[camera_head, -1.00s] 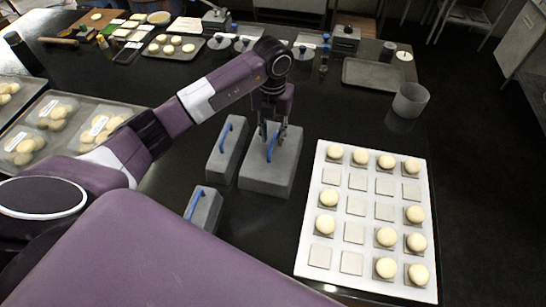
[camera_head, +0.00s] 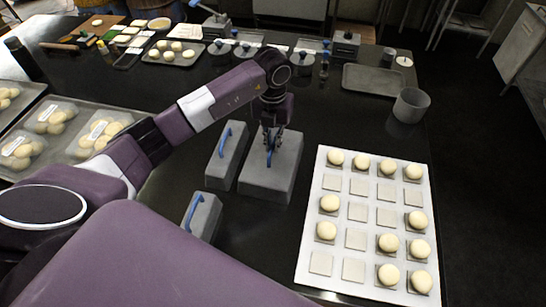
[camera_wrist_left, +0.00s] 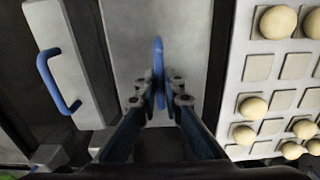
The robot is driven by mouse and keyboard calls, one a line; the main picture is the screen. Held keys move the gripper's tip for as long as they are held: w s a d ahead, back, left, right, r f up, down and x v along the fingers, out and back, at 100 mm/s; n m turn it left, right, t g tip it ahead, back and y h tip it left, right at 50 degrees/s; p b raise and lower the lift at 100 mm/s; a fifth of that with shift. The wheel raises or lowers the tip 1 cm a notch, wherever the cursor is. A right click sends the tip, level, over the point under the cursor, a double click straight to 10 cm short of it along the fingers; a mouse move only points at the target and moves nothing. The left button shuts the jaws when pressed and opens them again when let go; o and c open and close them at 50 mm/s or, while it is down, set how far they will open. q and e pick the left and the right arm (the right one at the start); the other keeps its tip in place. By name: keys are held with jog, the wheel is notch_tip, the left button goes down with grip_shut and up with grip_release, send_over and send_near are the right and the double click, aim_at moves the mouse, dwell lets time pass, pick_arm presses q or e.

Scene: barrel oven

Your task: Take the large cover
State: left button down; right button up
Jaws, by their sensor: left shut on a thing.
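The large cover (camera_head: 268,178) is a grey block with a blue handle, standing on the black table left of the white board. My left gripper (camera_head: 272,138) is above it, shut on the cover's blue handle. In the left wrist view the two fingers (camera_wrist_left: 160,103) close on either side of the handle (camera_wrist_left: 158,60), and the grey cover top (camera_wrist_left: 130,35) lies beneath. I cannot tell whether the cover is lifted off the table. My right gripper is not in view.
Two smaller grey covers with blue handles stand close by, one to the left (camera_head: 225,160) and one in front (camera_head: 203,217). The white board (camera_head: 312,225) with dough balls is to the right. A grey cup (camera_head: 410,105) stands behind it.

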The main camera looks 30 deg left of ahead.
pick_arm(q)
notch_tip(320, 180, up, 8)
jog(key=p, duration=0.5)
jog(key=shift+w+f, duration=0.1)
jog(key=shift+f, duration=0.15)
notch_tip(320, 180, up, 5)
jog(key=p, duration=0.2)
jog(key=shift+f+p, duration=0.2)
jog(key=shift+p, duration=0.2)
jog(key=shift+f, duration=0.1)
